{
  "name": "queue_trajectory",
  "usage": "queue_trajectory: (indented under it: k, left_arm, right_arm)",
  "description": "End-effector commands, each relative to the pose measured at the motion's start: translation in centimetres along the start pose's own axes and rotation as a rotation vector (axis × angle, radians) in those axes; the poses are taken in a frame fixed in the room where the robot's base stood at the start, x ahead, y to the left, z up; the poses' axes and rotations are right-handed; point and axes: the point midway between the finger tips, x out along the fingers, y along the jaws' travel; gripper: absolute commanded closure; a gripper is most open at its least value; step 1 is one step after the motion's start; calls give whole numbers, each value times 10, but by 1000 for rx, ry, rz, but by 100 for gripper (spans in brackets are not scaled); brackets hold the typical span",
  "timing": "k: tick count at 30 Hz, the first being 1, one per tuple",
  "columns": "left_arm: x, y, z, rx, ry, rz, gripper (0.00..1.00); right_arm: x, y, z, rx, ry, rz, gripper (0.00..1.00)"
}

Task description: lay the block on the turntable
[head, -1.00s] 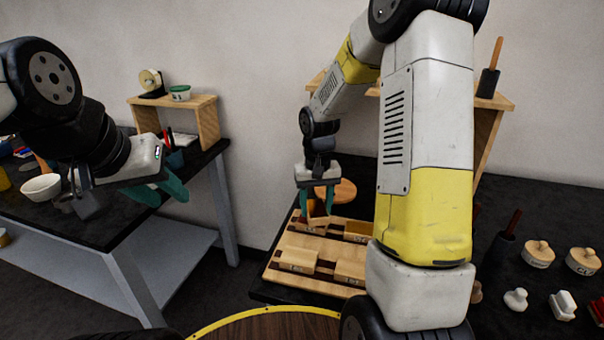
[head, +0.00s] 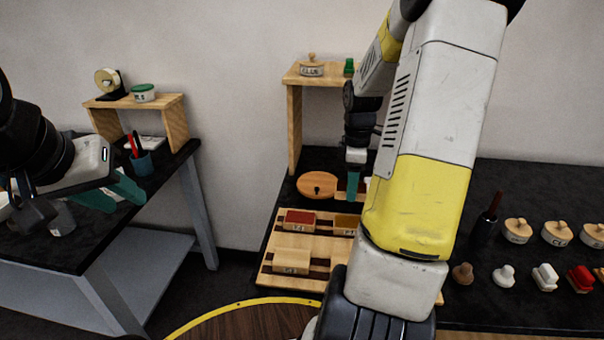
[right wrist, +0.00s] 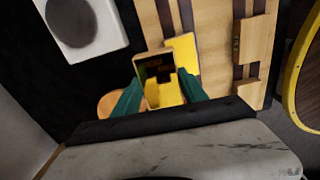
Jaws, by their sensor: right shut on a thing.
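My right gripper (head: 353,184) is above the back of the right-hand table, just right of the turntable (head: 318,185), a round orange-brown wooden disc with a dark centre. In the head view the block is mostly hidden by the gripper and arm. The turntable shows in part behind a finger in the right wrist view (right wrist: 108,102). My left gripper (head: 112,194) is empty with its teal fingers apart, over the left table.
A wooden rack (head: 265,262) in front of the turntable holds blocks, among them a red-topped one (head: 299,219) and a plain one (head: 292,262). A wooden shelf (head: 294,125) stands behind the turntable. Several lidded pots and small pieces stand at the right.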

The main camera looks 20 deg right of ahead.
Motion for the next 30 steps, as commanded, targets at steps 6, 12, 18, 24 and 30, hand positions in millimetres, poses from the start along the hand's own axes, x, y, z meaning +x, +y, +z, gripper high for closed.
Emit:
queue_trajectory:
  k: [6,12,18,24,30]
  left_arm:
    - [0,0,0,0,0,0,64]
    - [0,0,0,0,0,0,64]
    - [0,0,0,0,0,0,64]
    - [0,0,0,0,0,0,64]
    - [0,0,0,0,0,0,64]
  right_arm:
    - [1,16,-10,-43,0,0,91]
    - [7,55,-46,-41,1,0,91]
    - [12,93,-82,-40,1,0,91]
    - [14,115,-101,-38,-1,0,91]
    - [24,118,-103,-35,-2,-3,91]
